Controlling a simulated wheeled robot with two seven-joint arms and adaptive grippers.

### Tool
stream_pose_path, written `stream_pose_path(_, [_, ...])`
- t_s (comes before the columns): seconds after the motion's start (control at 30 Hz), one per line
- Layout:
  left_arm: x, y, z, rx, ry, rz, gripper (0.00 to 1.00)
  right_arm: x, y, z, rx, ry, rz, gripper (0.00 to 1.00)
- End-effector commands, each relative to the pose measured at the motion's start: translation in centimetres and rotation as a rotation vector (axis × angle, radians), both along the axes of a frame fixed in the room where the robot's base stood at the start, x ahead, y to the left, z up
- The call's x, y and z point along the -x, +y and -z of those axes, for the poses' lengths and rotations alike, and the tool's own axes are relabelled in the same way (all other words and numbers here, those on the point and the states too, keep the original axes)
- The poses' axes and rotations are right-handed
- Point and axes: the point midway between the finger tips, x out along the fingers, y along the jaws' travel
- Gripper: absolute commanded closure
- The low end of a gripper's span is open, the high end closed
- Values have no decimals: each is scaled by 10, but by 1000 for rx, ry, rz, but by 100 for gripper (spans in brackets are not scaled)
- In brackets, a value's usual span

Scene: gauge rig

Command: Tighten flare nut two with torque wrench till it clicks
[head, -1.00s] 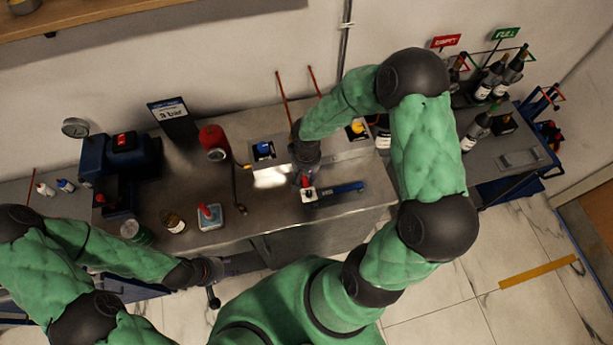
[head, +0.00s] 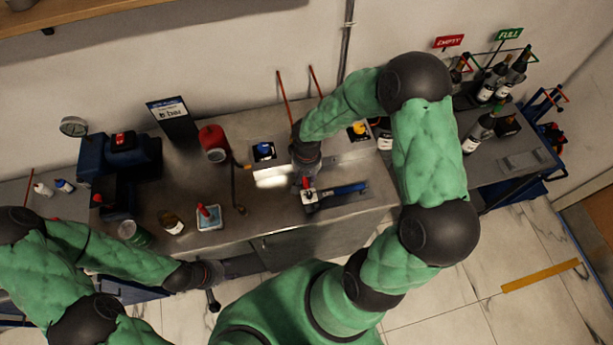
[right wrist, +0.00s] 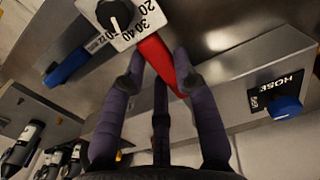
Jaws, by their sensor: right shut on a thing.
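A tool with a blue handle (head: 345,189), a white dial plate and a red grip, apparently the torque wrench, is low over the front right of the bench. In the right wrist view its dial plate (right wrist: 121,22) shows scale numbers and a black knob. My right gripper (head: 306,180) points down at its left end. In the right wrist view the fingers (right wrist: 160,82) are shut on the red grip (right wrist: 157,55). My left gripper (head: 212,272) is by the front bench edge, away from the wrench; its jaws are unclear. I cannot make out flare nut two.
A metal box with a blue knob (head: 264,151) and a yellow knob (head: 358,129) stands behind the wrench. The blue knob's label reads HOSE in the wrist view (right wrist: 286,107). A red canister (head: 214,143), a sign (head: 171,117) and a blue machine (head: 130,155) stand left.

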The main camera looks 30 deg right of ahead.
Motion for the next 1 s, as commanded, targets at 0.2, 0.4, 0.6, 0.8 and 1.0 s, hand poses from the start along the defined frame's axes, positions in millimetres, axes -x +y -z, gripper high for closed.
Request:
stream_pose_path(0.2, [0,0,0,0,0,0,60,-1,0,-1,0,-1,0,100])
stream_pose_path(0.4, [0,0,0,0,0,0,60,-3,-1,-1,1,-2,1,100])
stream_pose_path(0.6, [0,0,0,0,0,0,60,-8,-3,-1,2,-2,1,100])
stream_pose_path(0.8, [0,0,1,0,0,0,60,-15,-5,-1,2,-2,0,100])
stream_pose_path(1.0, [0,0,1,0,0,0,60,-21,-7,-1,0,-1,1,100])
